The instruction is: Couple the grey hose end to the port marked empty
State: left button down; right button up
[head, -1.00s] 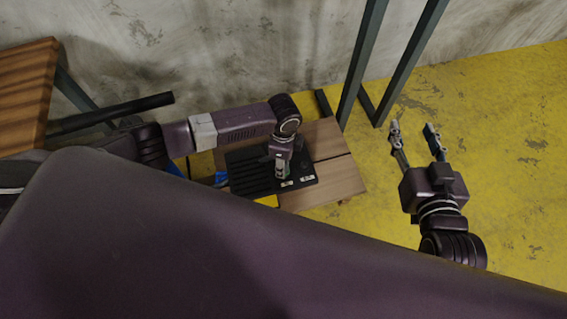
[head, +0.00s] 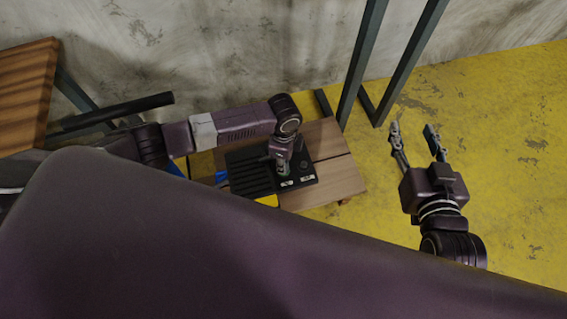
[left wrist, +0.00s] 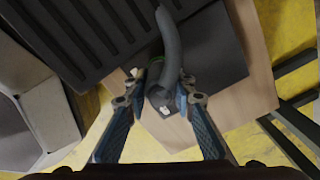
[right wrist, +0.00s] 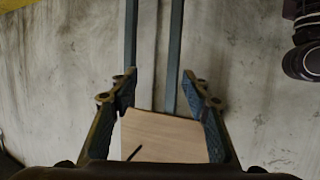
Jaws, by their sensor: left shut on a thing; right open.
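A black ribbed pump box (head: 248,178) lies on a low wooden table, with two small white labels (head: 307,178) near its front edge, too small to read. My left gripper (head: 284,170) points down over the box's right part. In the left wrist view, the left gripper (left wrist: 160,84) is shut on a thick grey hose (left wrist: 170,38), near its end. The hose end is low over the box (left wrist: 215,50), close to one white label (left wrist: 164,111). I cannot tell whether it touches a port. My right gripper (head: 414,130) is open and empty, right of the table.
The wooden table top (head: 335,178) is bare right of the box. Dark metal posts (head: 362,65) stand behind it. A wooden bench (head: 25,85) is at the far left. Yellow floor (head: 500,130) is clear at right, and a concrete wall (head: 240,45) closes the back.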

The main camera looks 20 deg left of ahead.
jog(key=shift+f, duration=0.1)
pick_arm(q)
jog(key=shift+r, duration=0.1)
pick_arm(e)
jog(key=shift+s+f, duration=0.15)
jog(key=shift+f, duration=0.1)
jog(key=shift+d+f, duration=0.1)
pick_arm(q)
jog(key=shift+r, duration=0.1)
pick_arm(e)
jog(key=shift+s+f+g, duration=0.2)
jog(key=shift+s+g, duration=0.05)
jog(key=shift+g, duration=0.05)
jog(key=shift+d+f, duration=0.1)
jog(key=shift+f, duration=0.1)
jog(key=shift+s+f, duration=0.2)
pick_arm(q)
jog(key=shift+r+p, duration=0.1)
jog(key=shift+p, duration=0.25)
pick_arm(e)
jog(key=shift+s+d+f+g+h, duration=0.3)
jog(key=shift+s+f+g, duration=0.1)
jog(key=shift+f+g, duration=0.25)
jog(key=shift+s+d+f, duration=0.1)
jog(key=shift+s+f, duration=0.1)
jog(key=shift+f, duration=0.1)
